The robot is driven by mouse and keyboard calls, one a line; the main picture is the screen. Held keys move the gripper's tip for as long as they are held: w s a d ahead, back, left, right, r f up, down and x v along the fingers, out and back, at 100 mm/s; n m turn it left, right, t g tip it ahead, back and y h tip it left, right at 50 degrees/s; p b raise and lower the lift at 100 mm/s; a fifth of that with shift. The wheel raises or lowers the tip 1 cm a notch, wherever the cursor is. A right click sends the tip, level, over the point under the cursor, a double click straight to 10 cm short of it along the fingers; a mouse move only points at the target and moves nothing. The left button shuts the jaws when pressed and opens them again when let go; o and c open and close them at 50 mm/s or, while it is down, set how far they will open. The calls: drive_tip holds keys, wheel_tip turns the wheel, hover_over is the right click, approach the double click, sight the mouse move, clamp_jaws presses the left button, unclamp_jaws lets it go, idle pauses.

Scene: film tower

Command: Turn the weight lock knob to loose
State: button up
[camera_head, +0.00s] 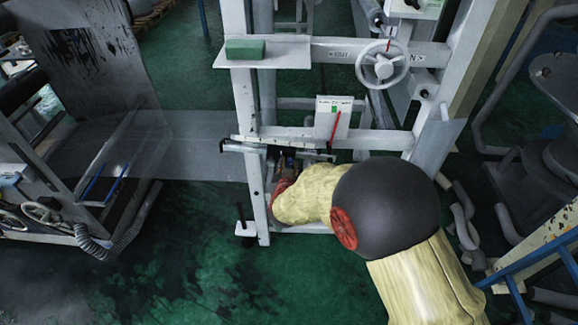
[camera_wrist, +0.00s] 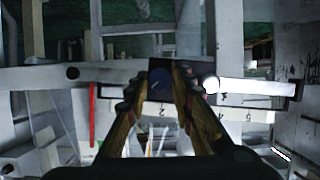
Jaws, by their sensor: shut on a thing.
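In the head view my gripper (camera_head: 287,164) reaches the bar low on the white frame, and the knob is hidden there. I cannot read which setting the line points to.
A white handwheel (camera_head: 384,65) marked OUT and IN is on the upper crossbar. A green block (camera_head: 245,50) lies on a small shelf at upper left. A white card with a red pointer (camera_head: 334,120) stands just above my gripper. Green floor (camera_head: 185,250) is open at lower left.

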clamp_jaws()
drive_tip(key=shift+r+n+p, duration=0.1)
drive_tip(key=shift+n+p, duration=0.2)
drive_tip(key=shift+p, duration=0.55)
drive_tip(key=n+h+p, duration=0.1)
drive_tip(key=p, duration=0.2)
drive_tip(key=shift+a+r+p, duration=0.15)
drive_tip(key=shift+p, duration=0.25)
drive_tip(key=n+h+p, duration=0.1)
drive_tip(key=n+p, duration=0.1)
drive_tip(key=p, duration=0.1)
drive_tip(key=shift+h+p, duration=0.3)
drive_tip(key=shift+h, duration=0.1)
drive_tip(key=shift+a+f+n+h+p, duration=0.2)
drive_tip(key=shift+n+h+p, duration=0.3)
drive_tip(key=shift+n+p, duration=0.6)
drive_tip(key=n+h+p, duration=0.1)
drive_tip(key=n, duration=0.1)
drive_tip(key=n+t+h+p, duration=0.1)
drive_tip(key=shift+f+n, duration=0.3)
drive_tip(key=shift+n, duration=0.1)
drive_tip(key=shift+n+t+h, duration=0.6)
drive_tip(key=shift+n+t, duration=0.3)
drive_tip(key=shift+n, duration=1)
